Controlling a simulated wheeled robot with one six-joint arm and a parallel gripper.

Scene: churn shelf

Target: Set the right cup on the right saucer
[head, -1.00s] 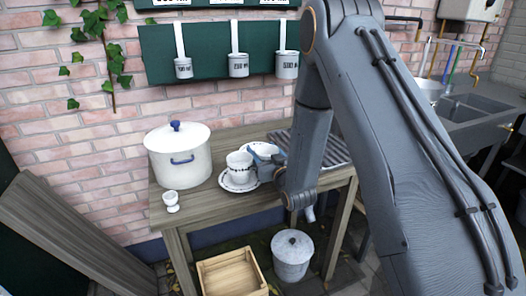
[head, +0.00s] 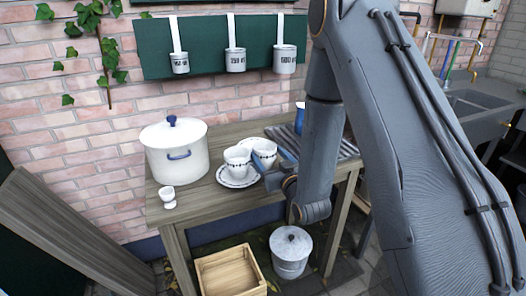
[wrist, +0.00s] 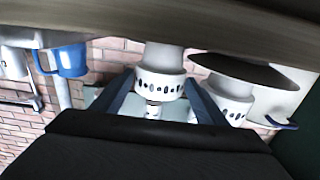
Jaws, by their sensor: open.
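The right cup (head: 264,152) is white with a dark patterned band and stands upright, apparently on the table just in front of the right saucer (head: 246,142). The cup hides much of that saucer. The left cup (head: 237,161) stands on the left saucer (head: 236,183). My gripper (head: 273,166) is open, low over the table at the right cup's front right side. In the wrist view, upside down, the right cup (wrist: 160,82) shows between the two open fingers (wrist: 155,100). The left cup (wrist: 230,100) is to its right, past the finger.
A lidded white pot (head: 177,152) and an egg cup (head: 168,197) stand on the left of the table (head: 205,212). A blue mug (wrist: 72,60) and a ribbed drainer (head: 345,148) are on the right. Measuring cups hang on the wall behind.

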